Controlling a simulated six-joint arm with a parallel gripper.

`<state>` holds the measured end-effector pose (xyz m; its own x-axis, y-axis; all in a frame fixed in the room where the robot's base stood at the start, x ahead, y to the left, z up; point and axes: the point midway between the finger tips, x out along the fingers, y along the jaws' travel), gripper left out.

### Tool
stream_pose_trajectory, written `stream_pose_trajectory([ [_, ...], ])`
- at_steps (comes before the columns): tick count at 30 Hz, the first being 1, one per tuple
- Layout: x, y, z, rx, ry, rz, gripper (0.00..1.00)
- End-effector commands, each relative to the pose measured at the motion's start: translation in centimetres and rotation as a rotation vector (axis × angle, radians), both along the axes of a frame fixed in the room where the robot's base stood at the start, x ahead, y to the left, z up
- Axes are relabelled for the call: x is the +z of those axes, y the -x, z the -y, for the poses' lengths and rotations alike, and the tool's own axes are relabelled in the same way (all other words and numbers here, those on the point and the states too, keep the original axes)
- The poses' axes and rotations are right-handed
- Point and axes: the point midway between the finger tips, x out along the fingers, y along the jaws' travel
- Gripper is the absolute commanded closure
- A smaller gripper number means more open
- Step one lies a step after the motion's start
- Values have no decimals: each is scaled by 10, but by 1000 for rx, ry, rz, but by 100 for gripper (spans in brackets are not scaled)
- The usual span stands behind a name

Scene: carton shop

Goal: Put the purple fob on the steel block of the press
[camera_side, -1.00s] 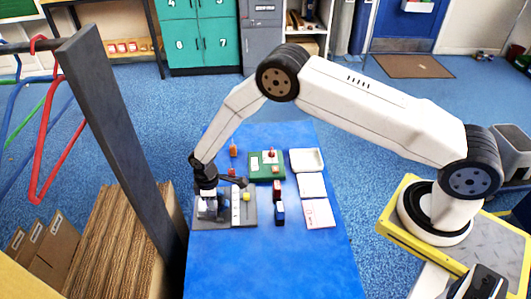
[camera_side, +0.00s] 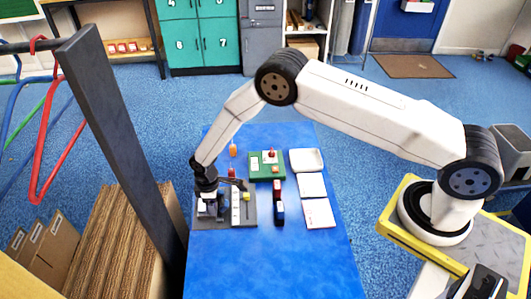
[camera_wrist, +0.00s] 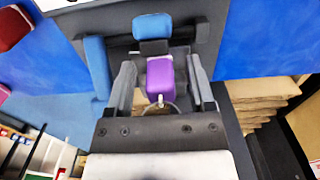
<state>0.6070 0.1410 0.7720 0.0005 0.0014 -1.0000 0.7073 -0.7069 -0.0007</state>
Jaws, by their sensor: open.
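The purple fob (camera_wrist: 160,75) sits between the two fingers of my gripper (camera_wrist: 162,82) in the wrist view. A gap shows on each side of it, so the open fingers do not touch its sides. A small metal ring (camera_wrist: 160,102) is at its near end. The dark grey press (camera_wrist: 205,28) lies around and beyond the fob, with a blue pad (camera_wrist: 152,27) past its far end. What lies under the fob is mostly hidden. In the side view my gripper (camera_side: 207,195) is down at the press base (camera_side: 224,222); the fob cannot be made out there.
A blue bar (camera_wrist: 97,65) stands close left of my fingers in the wrist view. The table front (camera_side: 270,265) is clear.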

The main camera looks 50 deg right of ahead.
Motion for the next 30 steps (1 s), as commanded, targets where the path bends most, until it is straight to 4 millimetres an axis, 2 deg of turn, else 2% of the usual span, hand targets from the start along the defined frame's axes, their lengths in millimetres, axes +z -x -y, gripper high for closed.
stream_pose_trajectory([
  [5, 4, 0, 0, 0, -1, 1, 31],
  [11, 18, -1, 0, 0, 0, 1, 31],
  [30, 103, -1, 0, 0, 0, 3, 31],
])
